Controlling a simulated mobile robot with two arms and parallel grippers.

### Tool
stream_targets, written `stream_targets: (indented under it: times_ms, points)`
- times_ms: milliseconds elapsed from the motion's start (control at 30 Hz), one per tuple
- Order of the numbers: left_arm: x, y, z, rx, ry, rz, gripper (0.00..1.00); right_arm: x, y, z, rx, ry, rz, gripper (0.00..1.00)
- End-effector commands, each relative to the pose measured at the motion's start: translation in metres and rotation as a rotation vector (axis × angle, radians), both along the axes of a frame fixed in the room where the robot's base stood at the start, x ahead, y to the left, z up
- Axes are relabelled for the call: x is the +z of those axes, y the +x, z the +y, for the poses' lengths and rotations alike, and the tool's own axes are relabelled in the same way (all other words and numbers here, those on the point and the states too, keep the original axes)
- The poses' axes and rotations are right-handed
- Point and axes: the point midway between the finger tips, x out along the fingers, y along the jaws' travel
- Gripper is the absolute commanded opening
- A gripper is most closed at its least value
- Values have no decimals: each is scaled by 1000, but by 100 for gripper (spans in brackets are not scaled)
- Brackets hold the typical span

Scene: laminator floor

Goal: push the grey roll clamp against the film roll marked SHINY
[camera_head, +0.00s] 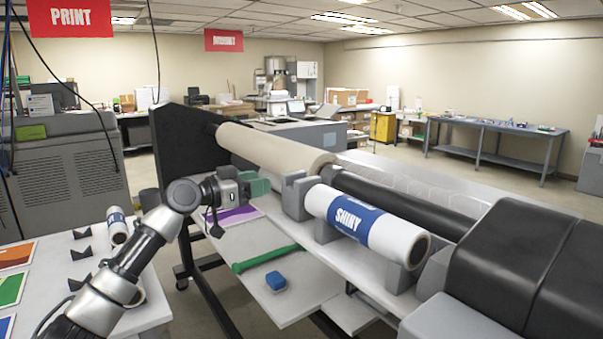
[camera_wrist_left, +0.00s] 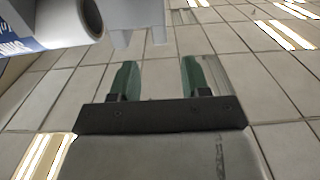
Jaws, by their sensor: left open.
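The film roll marked SHINY (camera_head: 368,226) is white with a blue label and lies on grey supports along the machine's front. The grey roll clamp (camera_head: 294,198), a notched block, stands at the roll's left end; I cannot tell whether they touch. In the left wrist view the roll (camera_wrist_left: 58,22) shows its hollow end at upper left, with the grey clamp (camera_wrist_left: 135,13) beside it. My left gripper (camera_head: 262,187), with green fingers, is just left of the clamp. In the left wrist view the gripper (camera_wrist_left: 157,80) is open, with nothing between its fingers. My right gripper is not in view.
A large beige roll (camera_head: 275,148) lies behind the clamp. Below, a shelf (camera_head: 235,247) holds a green bar (camera_head: 268,259) and a blue block (camera_head: 276,281). A table with colour sheets and a small roll (camera_head: 117,226) is at left. A black cover (camera_head: 520,262) bounds the right.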

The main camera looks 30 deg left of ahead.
Motion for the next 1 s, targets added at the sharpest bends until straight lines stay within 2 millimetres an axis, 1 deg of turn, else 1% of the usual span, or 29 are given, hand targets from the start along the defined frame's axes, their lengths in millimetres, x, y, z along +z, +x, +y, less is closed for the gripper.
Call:
stream_targets:
  times_ms: [33, 167, 400, 600, 700, 800, 1000]
  points:
    - [4, 2, -2, -4, -1, -3, 47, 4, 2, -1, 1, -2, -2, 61]
    - [7, 17, -8, -4, -6, -3, 47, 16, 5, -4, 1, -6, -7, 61]
    - [8, 60, -26, -3, -8, -2, 47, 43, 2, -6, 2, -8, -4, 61]
    - [5, 88, -36, -1, -6, -1, 47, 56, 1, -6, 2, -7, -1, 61]
    - [3, 95, -39, -1, -4, 0, 47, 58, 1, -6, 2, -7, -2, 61]
    - [2, 98, -41, -1, -3, -1, 47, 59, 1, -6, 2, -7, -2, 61]
    - [0, 98, -41, -1, -2, 0, 47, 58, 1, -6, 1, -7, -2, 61]
